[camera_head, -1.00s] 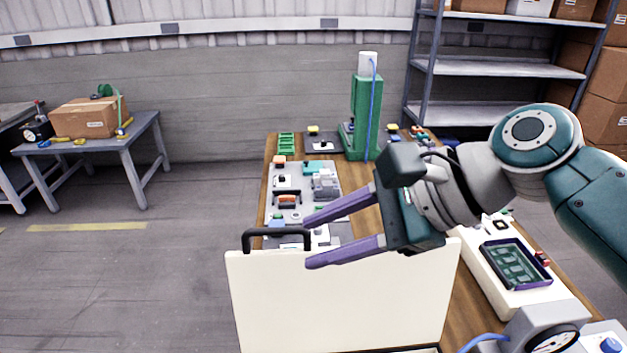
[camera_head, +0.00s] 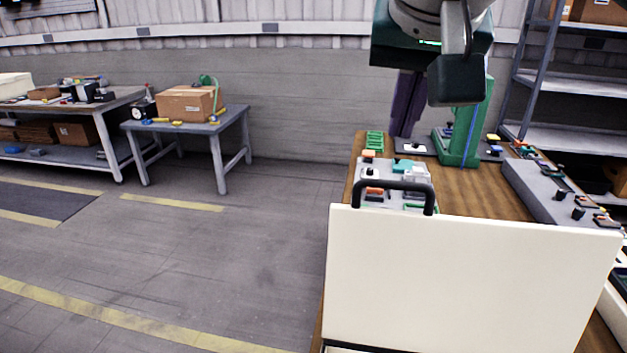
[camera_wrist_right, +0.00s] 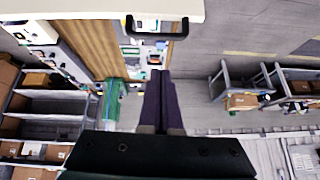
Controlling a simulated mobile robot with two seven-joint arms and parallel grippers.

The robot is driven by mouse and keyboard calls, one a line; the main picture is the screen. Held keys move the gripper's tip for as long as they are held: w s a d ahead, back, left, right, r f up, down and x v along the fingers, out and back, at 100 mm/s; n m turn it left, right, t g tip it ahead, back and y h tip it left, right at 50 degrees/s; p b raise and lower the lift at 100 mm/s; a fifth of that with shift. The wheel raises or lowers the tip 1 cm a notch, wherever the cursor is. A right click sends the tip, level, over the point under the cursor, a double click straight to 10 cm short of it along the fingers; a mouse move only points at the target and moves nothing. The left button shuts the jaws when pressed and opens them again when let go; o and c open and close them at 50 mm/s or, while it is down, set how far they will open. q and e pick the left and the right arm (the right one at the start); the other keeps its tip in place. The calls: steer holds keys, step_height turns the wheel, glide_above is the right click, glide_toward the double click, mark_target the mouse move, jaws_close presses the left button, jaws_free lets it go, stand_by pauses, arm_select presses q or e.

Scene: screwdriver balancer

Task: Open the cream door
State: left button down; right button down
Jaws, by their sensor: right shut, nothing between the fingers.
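The cream door (camera_head: 465,285) is a flat cream panel standing upright at the near side of the wooden workbench. Its black handle (camera_head: 393,184) rises near the left end of its top edge. In the right wrist view the door (camera_wrist_right: 90,12) and handle (camera_wrist_right: 157,24) show along the top. My right gripper (camera_head: 402,128) hangs from the top of the head view, beyond and above the handle, apart from the door. Its purple fingers are together and empty in the wrist view (camera_wrist_right: 160,78). My left gripper is not in view.
The workbench (camera_head: 480,192) carries a grey parts board (camera_head: 423,178), a green stand (camera_head: 462,135) and a grey control panel (camera_head: 555,195). A shelf rack (camera_head: 570,135) stands at the right. A small table with a cardboard box (camera_head: 188,104) stands at the left. The floor left of the door is clear.

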steer(key=w+d+r+x, duration=0.1)
steer(key=x, duration=0.9)
steer(key=shift+h, duration=0.3)
steer(key=shift+s+a+p, duration=0.2)
steer(key=shift+s+p, duration=0.45)
steer(key=shift+s, duration=0.1)
steer(key=shift+s+a+p, duration=0.25)
steer(key=shift+s+p, duration=0.45)
steer(key=shift+s, duration=0.05)
steer(key=shift+s+a+p, duration=0.2)
steer(key=shift+s+p, duration=0.45)
steer(key=shift+s, duration=0.1)
steer(key=s+p, duration=0.2)
steer(key=s+a+p, duration=0.1)
steer(key=p, duration=0.1)
steer(key=s+p, duration=0.2)
steer(key=shift+s+a+r, duration=0.3)
steer(key=shift+d, duration=0.1)
